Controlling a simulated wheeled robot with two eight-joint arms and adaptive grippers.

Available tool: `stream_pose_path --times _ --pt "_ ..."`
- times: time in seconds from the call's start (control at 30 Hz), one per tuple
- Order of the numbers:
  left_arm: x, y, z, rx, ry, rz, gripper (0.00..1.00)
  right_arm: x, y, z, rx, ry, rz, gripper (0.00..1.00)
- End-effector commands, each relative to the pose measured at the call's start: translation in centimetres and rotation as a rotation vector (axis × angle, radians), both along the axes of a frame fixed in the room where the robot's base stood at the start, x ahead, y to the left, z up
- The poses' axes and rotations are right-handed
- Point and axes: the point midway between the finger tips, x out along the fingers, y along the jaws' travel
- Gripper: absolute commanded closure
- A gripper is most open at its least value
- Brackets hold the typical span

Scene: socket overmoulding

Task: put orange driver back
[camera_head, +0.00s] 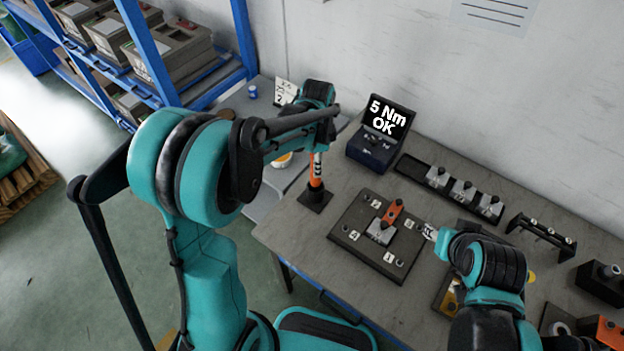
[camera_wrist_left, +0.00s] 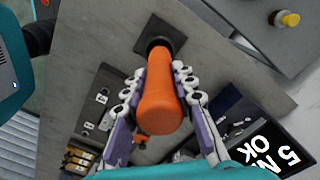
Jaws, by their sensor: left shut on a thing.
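The orange driver (camera_head: 316,172) stands upright at its dark square stand (camera_head: 315,199) on the left part of the table. My left gripper (camera_head: 317,152) is shut around its handle from above. In the left wrist view the driver (camera_wrist_left: 162,98) lies between both fingers of the gripper (camera_wrist_left: 160,90). Its far end meets the stand (camera_wrist_left: 148,47) at the round opening; how deep it sits is hidden. My right gripper (camera_head: 431,232) is beside the fixture plate, its fingers too small to read.
A dark fixture plate (camera_head: 348,247) holds a grey block with an orange part. The display box (camera_head: 372,155) reads "5 Nm OK". A tray of grey blocks (camera_head: 411,166) and a small rack (camera_head: 540,233) stand behind.

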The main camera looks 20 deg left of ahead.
Motion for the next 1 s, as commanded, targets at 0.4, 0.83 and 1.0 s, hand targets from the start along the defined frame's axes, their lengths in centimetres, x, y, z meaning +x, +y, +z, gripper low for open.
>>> stream_pose_path --times 0.4,0.83,1.0 --pt "0.0 0.0 -4.6 0.0 0.0 0.001 1.0 0.0 0.0 -1.3 0.0 0.0 0.0 0.61" --pt "0.0 0.0 -4.9 0.0 0.0 0.001 0.61 0.0 0.0 -1.5 0.0 0.0 0.0 0.61" --pt "0.0 0.0 -4.9 0.0 0.0 0.001 0.53 0.0 0.0 -1.5 0.0 0.0 0.0 0.61"
